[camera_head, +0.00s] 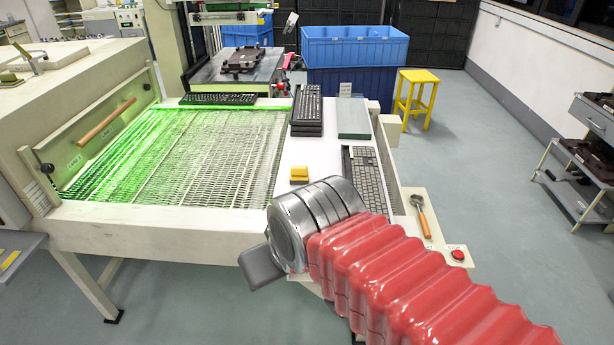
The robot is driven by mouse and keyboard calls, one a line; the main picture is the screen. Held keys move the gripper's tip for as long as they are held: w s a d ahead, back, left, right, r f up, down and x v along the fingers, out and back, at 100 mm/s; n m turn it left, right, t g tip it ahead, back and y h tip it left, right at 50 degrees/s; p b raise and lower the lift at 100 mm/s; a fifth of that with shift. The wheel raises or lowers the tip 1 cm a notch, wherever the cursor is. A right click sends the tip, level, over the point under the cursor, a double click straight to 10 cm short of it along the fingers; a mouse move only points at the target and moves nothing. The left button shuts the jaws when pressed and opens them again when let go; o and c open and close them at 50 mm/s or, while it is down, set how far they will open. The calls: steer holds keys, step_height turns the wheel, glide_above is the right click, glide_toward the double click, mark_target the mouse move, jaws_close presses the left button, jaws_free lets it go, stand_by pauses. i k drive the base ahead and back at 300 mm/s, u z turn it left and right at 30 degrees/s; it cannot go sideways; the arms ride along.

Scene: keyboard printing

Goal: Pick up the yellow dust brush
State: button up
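A small yellow block-like thing (299,174), perhaps the yellow dust brush, lies on the white surface just right of the mesh conveyor. Its bristles, if any, are too small to make out. A tool with a wooden handle and a grey head (421,215) lies on the ledge farther right. My gripper (262,268) is in the foreground, below and left of the yellow thing in the picture. Only one grey finger shows past the metal wrist. The wrist hides the rest, so I cannot see whether it is open or shut. No held object shows.
The mesh conveyor (190,157) glows green at its left. Stacked black keyboards (307,112), a grey-green box (353,118) and another keyboard (368,180) border the white surface. A red stop button (458,255) is on the right ledge. Floor is clear right of a yellow stool (416,93).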

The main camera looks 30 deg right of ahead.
mark_target(299, 175)
steer(key=u, duration=0.05)
steer(key=i, duration=1)
steer(key=z, duration=0.05)
